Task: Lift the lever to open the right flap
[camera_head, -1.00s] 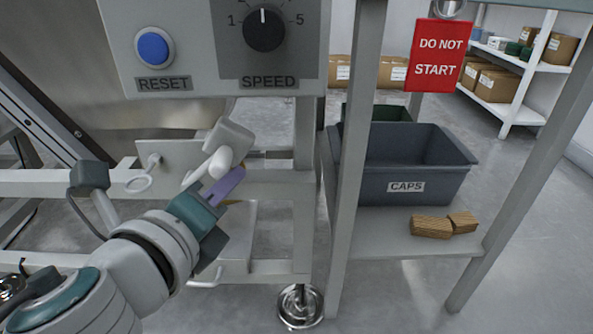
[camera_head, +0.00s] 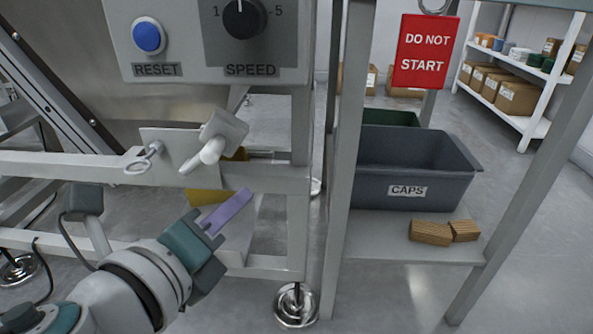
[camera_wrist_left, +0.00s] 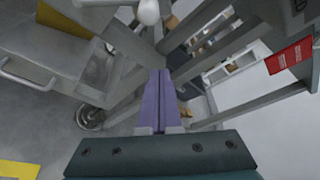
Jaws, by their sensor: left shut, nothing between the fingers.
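The lever (camera_head: 203,156) is a pale rounded handle on a grey block, fixed to a plate on the machine frame. It points down and to the left. Its rounded end (camera_wrist_left: 148,12) seems to show at the top of the left wrist view. My left gripper (camera_head: 238,202), with purple fingers, is shut and empty, below the lever and apart from it. Its fingers (camera_wrist_left: 158,100) also show together in the left wrist view. I cannot make out which part is the right flap. My right gripper is not in view.
A ring-ended pin (camera_head: 140,165) sits left of the lever. A yellow part (camera_head: 205,197) shows behind the frame rail (camera_head: 270,180). The control panel (camera_head: 185,70) hangs above. On the right, a table post (camera_head: 340,180) stands before the CAPS bin (camera_head: 415,170) and wooden blocks (camera_head: 431,233).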

